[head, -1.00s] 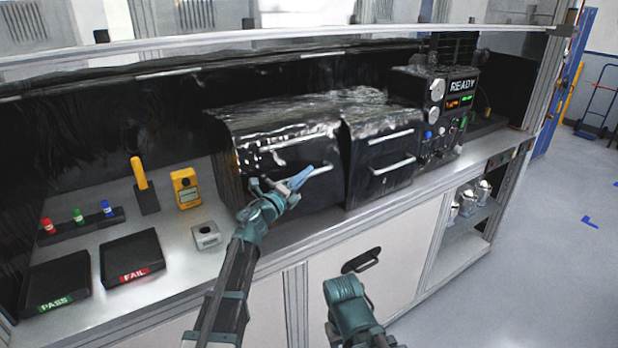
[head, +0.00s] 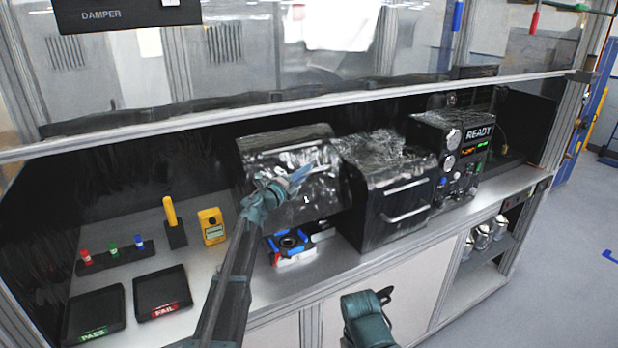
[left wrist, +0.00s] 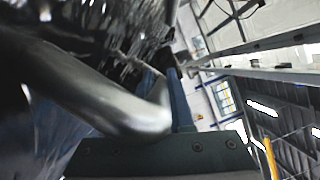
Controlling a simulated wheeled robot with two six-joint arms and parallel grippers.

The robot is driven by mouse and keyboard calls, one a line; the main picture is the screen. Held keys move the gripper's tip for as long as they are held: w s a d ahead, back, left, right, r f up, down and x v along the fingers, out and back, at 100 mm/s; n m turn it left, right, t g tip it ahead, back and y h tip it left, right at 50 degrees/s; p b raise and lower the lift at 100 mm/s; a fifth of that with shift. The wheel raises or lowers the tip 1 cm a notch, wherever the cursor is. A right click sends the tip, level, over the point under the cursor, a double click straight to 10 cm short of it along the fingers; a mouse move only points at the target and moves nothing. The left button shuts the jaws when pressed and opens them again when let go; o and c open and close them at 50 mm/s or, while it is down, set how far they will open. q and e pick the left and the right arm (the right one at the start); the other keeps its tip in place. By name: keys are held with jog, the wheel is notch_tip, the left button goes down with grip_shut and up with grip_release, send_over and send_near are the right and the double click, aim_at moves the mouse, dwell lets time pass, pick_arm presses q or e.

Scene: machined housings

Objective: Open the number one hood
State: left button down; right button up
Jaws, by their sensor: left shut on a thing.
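The left black hood (head: 262,150) is raised and tilted up, with a lit gap under its front. Under it a blue and black fixture with a white and red base (head: 291,246) shows on the bench. My left gripper (head: 299,174) is at the hood's front, shut on its handle. In the left wrist view the silver handle bar (left wrist: 110,98) runs up close against the blue finger of my left gripper (left wrist: 178,100). The right black hood (head: 378,180) is down, with its silver handle (head: 405,216) free.
The tester with the READY screen (head: 478,132) stands right of the hoods. On the left are a yellow meter (head: 211,226), a yellow-handled tool (head: 170,212), a PASS tray (head: 95,312) and a FAIL tray (head: 162,289). A glazed frame rail (head: 250,112) crosses above.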

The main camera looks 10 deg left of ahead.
pick_arm(q)
jog(key=shift+w+a+r, duration=0.25)
jog(key=shift+w, duration=0.05)
jog(key=c, duration=0.8)
grip_release()
jog(key=b+v, duration=0.1)
jog(key=v, duration=1.3)
jog(key=shift+b, duration=0.3)
jog(key=shift+w+f, duration=0.1)
